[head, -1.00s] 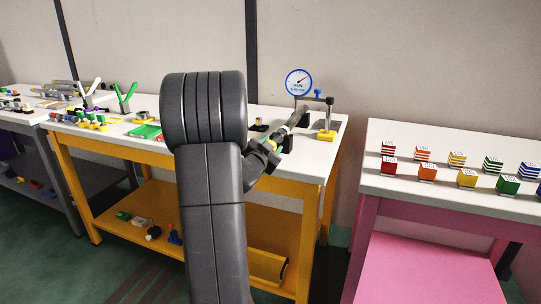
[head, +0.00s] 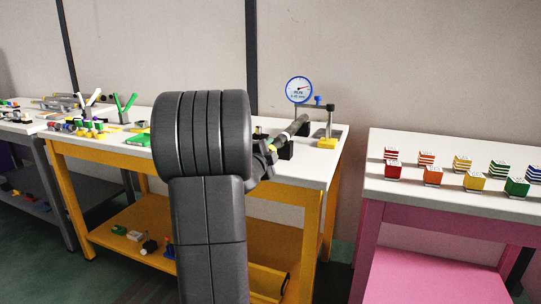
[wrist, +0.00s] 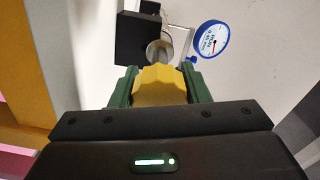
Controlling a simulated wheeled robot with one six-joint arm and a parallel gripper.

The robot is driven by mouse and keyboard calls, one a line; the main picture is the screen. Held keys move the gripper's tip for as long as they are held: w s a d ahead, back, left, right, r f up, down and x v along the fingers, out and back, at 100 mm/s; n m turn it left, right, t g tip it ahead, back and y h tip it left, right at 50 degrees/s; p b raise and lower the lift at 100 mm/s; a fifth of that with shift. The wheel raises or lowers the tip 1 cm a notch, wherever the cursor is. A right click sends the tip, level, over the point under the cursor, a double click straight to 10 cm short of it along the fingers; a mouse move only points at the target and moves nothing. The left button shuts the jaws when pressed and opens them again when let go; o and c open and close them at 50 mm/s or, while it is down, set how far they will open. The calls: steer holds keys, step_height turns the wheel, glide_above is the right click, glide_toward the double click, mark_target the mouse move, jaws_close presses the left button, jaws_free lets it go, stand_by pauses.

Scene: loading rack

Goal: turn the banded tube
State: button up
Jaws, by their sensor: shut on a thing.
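The tube (head: 291,132) is a dark grey cylinder lying aslant on dark supports at the right end of the white bench top. In the wrist view its round grey part (wrist: 156,51) shows beyond my fingers. My gripper (head: 268,158) is at the tube's near end. In the wrist view my gripper (wrist: 158,88) has its green fingers shut on a yellow faceted piece (wrist: 158,82), which lines up with the tube and seems to be its end. A dial gauge (head: 299,89) with a blue rim stands behind; it also shows in the wrist view (wrist: 213,40). My arm hides part of the bench.
A dark block (wrist: 137,38) supports the tube close beyond my fingers. A pink bench (head: 450,202) with coloured blocks is further right, across a gap.

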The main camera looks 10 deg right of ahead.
stand_by(0.3)
steer(key=o, duration=1)
steer(key=p+v, duration=0.1)
steer(key=v, duration=1.2)
steer(key=shift+s+a, duration=0.25)
steer(key=shift+s, duration=0.1)
steer(key=b+x, duration=0.1)
steer(key=x, duration=1.3)
